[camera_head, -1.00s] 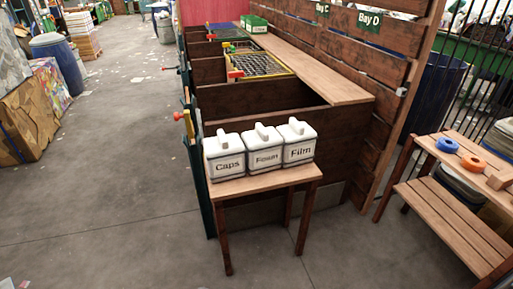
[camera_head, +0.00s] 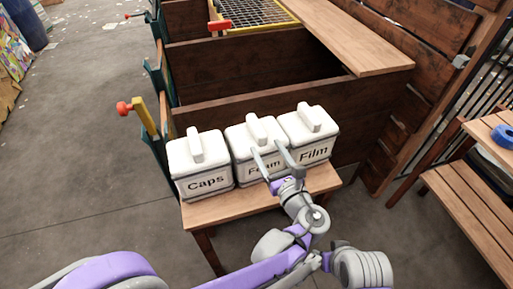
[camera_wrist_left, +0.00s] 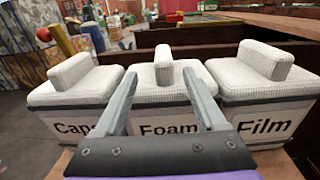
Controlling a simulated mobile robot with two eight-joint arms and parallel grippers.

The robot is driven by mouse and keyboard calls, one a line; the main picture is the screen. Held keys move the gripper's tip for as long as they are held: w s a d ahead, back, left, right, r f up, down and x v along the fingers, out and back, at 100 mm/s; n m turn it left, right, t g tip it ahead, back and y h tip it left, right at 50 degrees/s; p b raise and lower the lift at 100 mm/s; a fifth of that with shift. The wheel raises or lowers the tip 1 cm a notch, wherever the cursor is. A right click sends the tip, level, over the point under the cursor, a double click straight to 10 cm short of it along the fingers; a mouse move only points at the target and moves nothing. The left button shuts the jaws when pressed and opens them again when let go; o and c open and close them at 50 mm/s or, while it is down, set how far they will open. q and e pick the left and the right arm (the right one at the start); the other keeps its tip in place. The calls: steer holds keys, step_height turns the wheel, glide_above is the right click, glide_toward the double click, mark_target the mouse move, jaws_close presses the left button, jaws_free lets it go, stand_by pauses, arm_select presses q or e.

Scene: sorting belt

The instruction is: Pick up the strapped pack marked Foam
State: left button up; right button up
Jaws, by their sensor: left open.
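The pack marked Foam (camera_head: 243,138) is a white strapped block with a raised grip on top. It stands upright on a small wooden table (camera_head: 226,210), between the pack marked Caps (camera_head: 198,165) and the pack marked Film (camera_head: 305,130). My left gripper (camera_head: 273,163) is open and empty in front of the Foam pack, partly covering its label. In the left wrist view the Foam pack (camera_wrist_left: 168,75) shows between the two open fingers (camera_wrist_left: 160,95), with its raised grip beyond the fingertips. My right gripper is not in view.
Wooden bays (camera_head: 250,75) stand behind the table, with a plank (camera_head: 350,40) and a yellow-framed mesh (camera_head: 255,13) above them. A red-tipped yellow lever (camera_head: 143,115) is at the left. A slatted bench (camera_head: 470,205) stands at the right.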

mark_target(261, 140)
arm_select(q)
steer(key=x, duration=0.3)
steer(key=shift+w+a+r, duration=0.1)
steer(key=shift+a+r, duration=0.05)
steer(key=shift+a, duration=0.05)
steer(key=x, duration=0.4)
steer(key=d+x, duration=0.1)
steer(key=x, duration=0.1)
steer(key=shift+w+a+f, duration=0.15)
steer(key=shift+w+f, duration=0.1)
steer(key=shift+w, duration=0.15)
jaws_close()
steer(key=shift+s, duration=0.1)
stand_by(0.7)
